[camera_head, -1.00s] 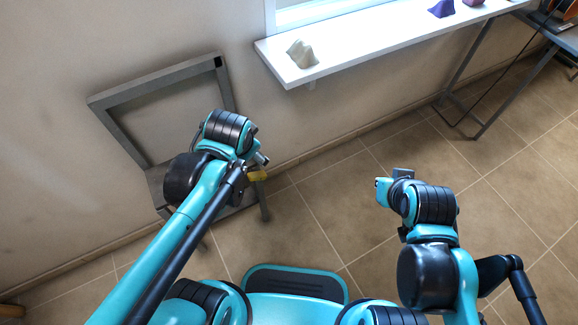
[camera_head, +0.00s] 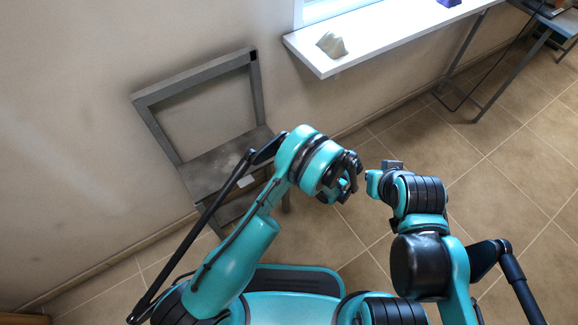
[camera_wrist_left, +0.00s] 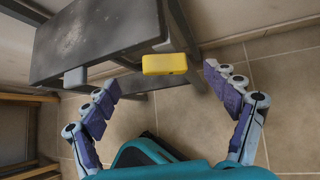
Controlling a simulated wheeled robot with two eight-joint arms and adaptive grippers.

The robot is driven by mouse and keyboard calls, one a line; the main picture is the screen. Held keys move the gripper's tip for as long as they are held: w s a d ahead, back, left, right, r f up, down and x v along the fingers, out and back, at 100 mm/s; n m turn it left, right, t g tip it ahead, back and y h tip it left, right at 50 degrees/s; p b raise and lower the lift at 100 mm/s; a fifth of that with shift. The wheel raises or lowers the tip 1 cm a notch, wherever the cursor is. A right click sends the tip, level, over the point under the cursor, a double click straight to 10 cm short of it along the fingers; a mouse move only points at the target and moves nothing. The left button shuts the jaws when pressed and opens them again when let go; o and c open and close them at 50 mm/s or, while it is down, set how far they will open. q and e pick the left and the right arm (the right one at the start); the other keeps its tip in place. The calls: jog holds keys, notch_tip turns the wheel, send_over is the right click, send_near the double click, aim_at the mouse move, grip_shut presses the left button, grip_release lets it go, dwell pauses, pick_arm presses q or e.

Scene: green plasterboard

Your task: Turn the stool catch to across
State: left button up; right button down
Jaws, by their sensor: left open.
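The grey stool (camera_head: 205,174), with a tall back frame, stands by the wall at the left in the head view. Its worn dark seat (camera_wrist_left: 100,28) fills the upper left of the left wrist view. A yellow block (camera_wrist_left: 164,64), seemingly the catch, sits at the seat's edge, its long side nearly level in that view. My arm hides it in the head view. My left gripper (camera_wrist_left: 161,80) is open, its fingers on either side of the yellow block with gaps. My right gripper (camera_head: 381,174) is right of the left one, away from the stool; its jaws are unclear.
A light grey block (camera_wrist_left: 75,77) shows under the seat edge, left of the yellow one. A white shelf (camera_head: 375,45) with a pale lump (camera_head: 331,44) and a purple object is at the upper right. Tiled floor (camera_head: 500,180) is clear at the right.

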pick_arm(q)
jog(key=shift+m, duration=0.7)
jog(key=a+f+b, duration=0.1)
jog(key=f, duration=0.1)
jog(key=w+a+f+b, duration=0.1)
jog(key=a+f, duration=0.1)
jog(key=f, duration=0.1)
jog(key=w+a+f, duration=0.1)
jog(key=f, duration=0.2)
jog(key=shift+w+a+b, duration=0.15)
jog(key=shift+b, duration=0.25)
jog(key=c, duration=1.2)
